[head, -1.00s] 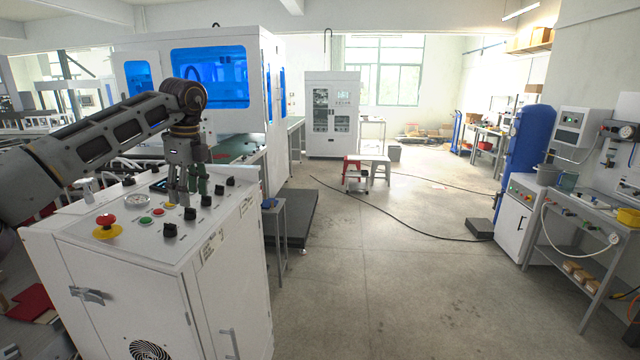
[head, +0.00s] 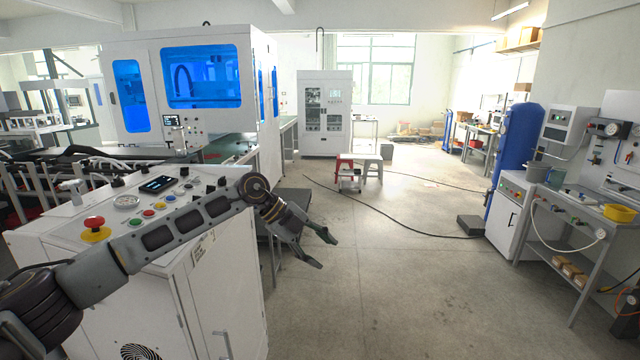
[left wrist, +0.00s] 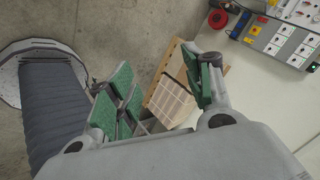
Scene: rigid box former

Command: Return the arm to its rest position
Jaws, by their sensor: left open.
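My left arm reaches in from the left across the front of the white control cabinet (head: 130,280). My left gripper (head: 328,250) is open and empty, past the cabinet's right edge and above the bare floor, its fingers pointing down and to the right. In the left wrist view the green-padded fingers (left wrist: 165,90) are spread apart with nothing held between them. My right gripper is in neither view.
The cabinet's top panel carries a red emergency button (head: 95,224), several knobs and a small display (head: 158,185). The large white machine (head: 190,85) stands behind. A blue tank (head: 515,150) and a workbench (head: 570,215) are at the right.

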